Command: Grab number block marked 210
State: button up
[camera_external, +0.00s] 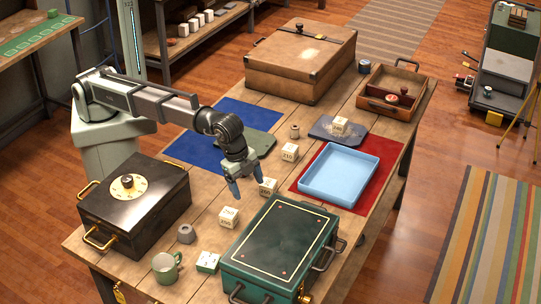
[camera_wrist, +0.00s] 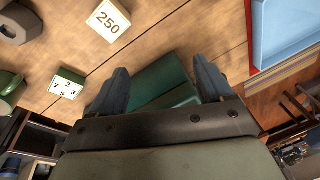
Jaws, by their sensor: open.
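A small cream number block (camera_external: 290,152), which appears to read 210, stands on the wooden table right of the green plate. My gripper (camera_external: 247,187) is open and empty, pointing down above the table, nearer the camera and left of that block. Its two fingers show apart in the wrist view (camera_wrist: 160,85). Another number block (camera_external: 268,187) sits just right of my gripper. A block marked 250 (camera_wrist: 108,20) shows in the wrist view and stands beside the green box (camera_external: 229,217). A further block (camera_external: 340,126) is on the dark blue-grey slab. The 210 block is not visible in the wrist view.
A green box (camera_external: 281,240) stands at the front. A light blue tray (camera_external: 338,201) lies on a red mat (camera_external: 306,181). A black safe box (camera_external: 138,208) is left; a mug (camera_external: 166,268) and a green-white number block (camera_external: 207,262) are at the front. A brown case (camera_external: 300,72) stands behind.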

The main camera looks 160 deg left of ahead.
jog(key=s+a+n+h, duration=0.1)
jog(key=s+a+n, duration=0.2)
jog(key=s+a, duration=1.05)
jog(key=r+n+h, duration=0.1)
jog(key=r+n, duration=0.1)
send_over(290, 147)
jog(key=shift+g, duration=0.4)
jog(key=f, duration=0.8)
jog(key=shift+w+a+f, duration=0.1)
jog(key=shift+a+f, duration=0.15)
jog(key=shift+f, duration=0.1)
jog(key=shift+d+f, duration=0.2)
jog(key=shift+f, duration=2.4)
jog(key=shift+c, duration=0.3)
jog(key=c, duration=1)
jog(key=shift+r, duration=0.15)
